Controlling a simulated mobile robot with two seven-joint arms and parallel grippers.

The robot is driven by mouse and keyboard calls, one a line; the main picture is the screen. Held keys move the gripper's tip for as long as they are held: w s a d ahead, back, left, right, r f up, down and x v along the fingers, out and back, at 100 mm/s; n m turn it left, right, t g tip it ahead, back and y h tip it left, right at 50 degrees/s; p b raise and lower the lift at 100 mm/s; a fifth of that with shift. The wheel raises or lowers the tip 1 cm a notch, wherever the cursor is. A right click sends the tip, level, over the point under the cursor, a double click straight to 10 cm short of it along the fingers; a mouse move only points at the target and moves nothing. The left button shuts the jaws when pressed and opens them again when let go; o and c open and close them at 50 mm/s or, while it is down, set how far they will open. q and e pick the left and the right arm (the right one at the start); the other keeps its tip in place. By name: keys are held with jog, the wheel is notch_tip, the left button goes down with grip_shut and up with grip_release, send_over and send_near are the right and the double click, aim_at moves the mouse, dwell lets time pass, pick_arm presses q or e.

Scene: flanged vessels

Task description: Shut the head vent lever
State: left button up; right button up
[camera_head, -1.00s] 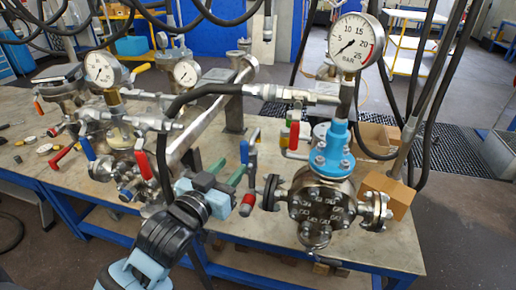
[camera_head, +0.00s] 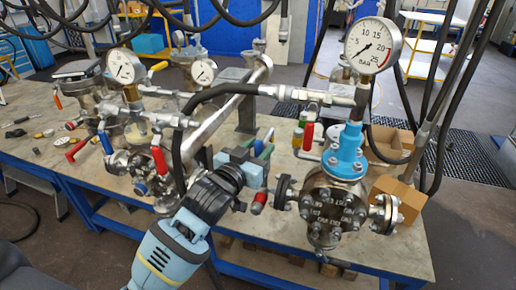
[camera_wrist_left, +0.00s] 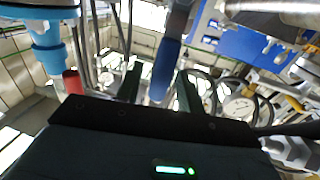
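A lever with a blue grip (camera_wrist_left: 165,68) stands between the two dark green fingers of my left gripper (camera_wrist_left: 159,88) in the left wrist view. The fingers are apart, with gaps beside the grip, so the gripper is open around it. In the head view my left gripper (camera_head: 252,147) is beside the flanged vessel (camera_head: 331,208), to its upper left. There my wrist and fingers cover most of the lever. I cannot tell whether this lever is the head vent lever. My right gripper is not in view.
A light blue fitting (camera_head: 345,152) with a pressure gauge (camera_head: 372,46) rises from the vessel. A red cap (camera_head: 259,203) hangs close below my gripper. A black hose (camera_head: 188,113) arches just behind it. Red-handled valves crowd the left; a cardboard box (camera_head: 398,196) is on the right.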

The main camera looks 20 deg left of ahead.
pick_arm(q)
jog(key=shift+w, duration=0.15)
jog(key=shift+c, duration=0.4)
grip_shut()
